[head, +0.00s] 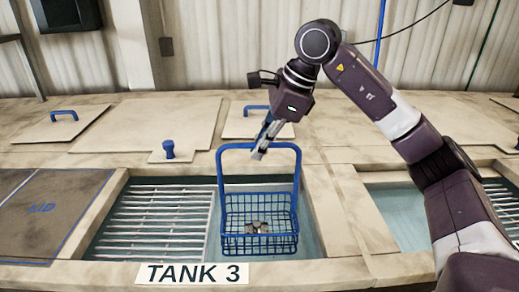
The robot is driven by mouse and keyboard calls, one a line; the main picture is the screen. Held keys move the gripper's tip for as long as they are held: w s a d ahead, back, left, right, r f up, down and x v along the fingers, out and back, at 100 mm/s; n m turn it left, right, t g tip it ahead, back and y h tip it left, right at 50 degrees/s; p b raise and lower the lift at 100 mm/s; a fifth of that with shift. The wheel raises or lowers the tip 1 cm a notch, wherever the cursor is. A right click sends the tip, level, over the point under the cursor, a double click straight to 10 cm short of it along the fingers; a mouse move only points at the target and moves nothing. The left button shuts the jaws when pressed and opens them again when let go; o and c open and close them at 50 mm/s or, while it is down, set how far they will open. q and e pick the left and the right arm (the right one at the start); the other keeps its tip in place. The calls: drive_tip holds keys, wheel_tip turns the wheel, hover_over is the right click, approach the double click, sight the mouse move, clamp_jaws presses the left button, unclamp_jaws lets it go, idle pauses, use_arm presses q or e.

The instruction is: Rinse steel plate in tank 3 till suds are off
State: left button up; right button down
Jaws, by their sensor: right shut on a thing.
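My right gripper (262,146) reaches down from the right over tank 3 (158,228). It is shut on the top bar of a blue wire basket's handle (297,180). The basket (258,243) hangs upright in the right part of the tank's opening, over teal liquid. Several small grey metal pieces (257,227) lie on its floor. I cannot tell whether one is the steel plate, whether suds are on them, or how deep the basket sits. My left gripper is not in view.
A "TANK 3" sign (192,273) is on the front edge. Metal bars span the left part of the opening. A lid with a blue knob (168,150) lies behind it. A dark panel (45,212) is at left, and another open tank (398,215) at right.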

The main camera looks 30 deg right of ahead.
wheel_tip(320, 180, up, 10)
drive_tip(key=p, duration=0.7)
drive_tip(key=shift+f, duration=0.2)
